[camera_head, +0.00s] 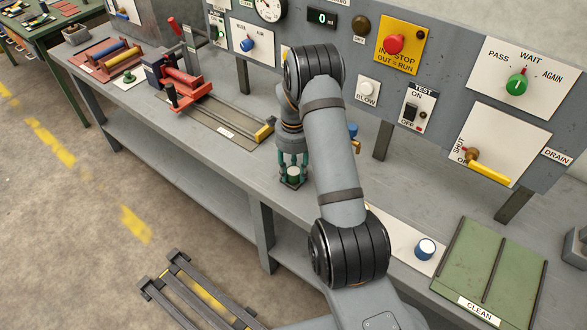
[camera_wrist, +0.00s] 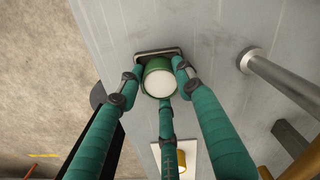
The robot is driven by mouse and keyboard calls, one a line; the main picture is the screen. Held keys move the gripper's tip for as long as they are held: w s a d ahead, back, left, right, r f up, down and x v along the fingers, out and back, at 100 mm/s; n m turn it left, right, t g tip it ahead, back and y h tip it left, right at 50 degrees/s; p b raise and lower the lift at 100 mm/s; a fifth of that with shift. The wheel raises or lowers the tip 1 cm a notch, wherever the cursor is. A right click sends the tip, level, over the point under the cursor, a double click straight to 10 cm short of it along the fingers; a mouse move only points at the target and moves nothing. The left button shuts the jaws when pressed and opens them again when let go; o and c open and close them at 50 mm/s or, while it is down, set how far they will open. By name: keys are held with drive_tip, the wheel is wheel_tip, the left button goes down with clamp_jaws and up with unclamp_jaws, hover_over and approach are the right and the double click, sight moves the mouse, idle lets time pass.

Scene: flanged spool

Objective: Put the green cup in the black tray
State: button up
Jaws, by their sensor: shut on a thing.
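My gripper (camera_head: 292,166) has three teal fingers and points down at the bench. It is shut on the green cup (camera_head: 293,174), which is upright between the fingertips. In the wrist view the cup (camera_wrist: 158,64) shows a green side and a pale round top, with the fingers around it. The small black tray (camera_head: 290,184) lies on the bench under the cup. Its dark rim (camera_wrist: 150,54) shows just beyond the cup in the wrist view. The cup hides much of the tray, and I cannot tell whether the cup touches its floor.
A grey control panel (camera_head: 455,100) stands along the back of the bench. A red fixture (camera_head: 184,84) is to the left. The bench's front edge is close to the tray.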

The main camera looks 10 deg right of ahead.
drive_tip(key=shift+s+f+b, duration=0.1)
drive_tip(key=shift+f+b, duration=0.15)
drive_tip(key=shift+b, duration=0.2)
drive_tip(key=shift+s+f, duration=0.15)
